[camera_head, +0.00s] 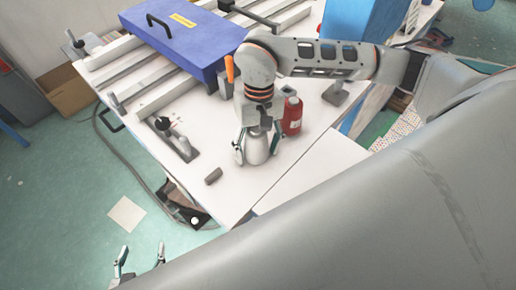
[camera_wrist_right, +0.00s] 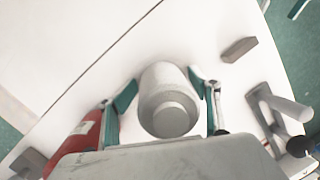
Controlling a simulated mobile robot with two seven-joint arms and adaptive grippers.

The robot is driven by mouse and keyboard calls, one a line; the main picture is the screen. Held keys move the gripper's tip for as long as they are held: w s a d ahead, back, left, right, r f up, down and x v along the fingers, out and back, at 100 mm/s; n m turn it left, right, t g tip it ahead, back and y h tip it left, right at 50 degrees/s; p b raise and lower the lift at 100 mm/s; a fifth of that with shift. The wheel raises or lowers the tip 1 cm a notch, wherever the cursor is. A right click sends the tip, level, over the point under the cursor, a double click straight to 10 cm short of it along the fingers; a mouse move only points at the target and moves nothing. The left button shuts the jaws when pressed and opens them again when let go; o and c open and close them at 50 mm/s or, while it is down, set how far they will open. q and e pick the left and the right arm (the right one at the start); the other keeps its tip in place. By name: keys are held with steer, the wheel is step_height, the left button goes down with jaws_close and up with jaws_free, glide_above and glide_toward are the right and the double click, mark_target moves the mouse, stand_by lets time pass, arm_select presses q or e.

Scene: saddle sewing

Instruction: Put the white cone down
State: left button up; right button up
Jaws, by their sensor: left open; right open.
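The white cone (camera_head: 257,148) is at the white table's near corner, apparently upright on the tabletop. In the right wrist view the cone (camera_wrist_right: 168,92) is seen end-on, between the fingers. My right gripper (camera_head: 258,155) points down around it, open, with one finger on each side. In the right wrist view the right gripper's (camera_wrist_right: 166,92) fingers look slightly apart from the cone, though contact is hard to tell. My left gripper (camera_head: 140,257) is open and empty, low over the floor, away from the table.
A red bottle (camera_head: 292,116) stands close beside the cone. A small grey-brown block (camera_head: 213,176) lies near the table edge, and a grey clamp (camera_head: 178,140) is to its left. A blue toolbox (camera_head: 183,38) is at the back. The tabletop in front right is clear.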

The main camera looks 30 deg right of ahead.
mark_target(256, 143)
steer(key=shift+r+p, duration=0.3)
steer(key=shift+r, duration=0.25)
steer(key=b+v, duration=0.1)
steer(key=v, duration=0.5)
steer(key=shift+w+f, duration=0.1)
steer(key=shift+v, duration=0.8)
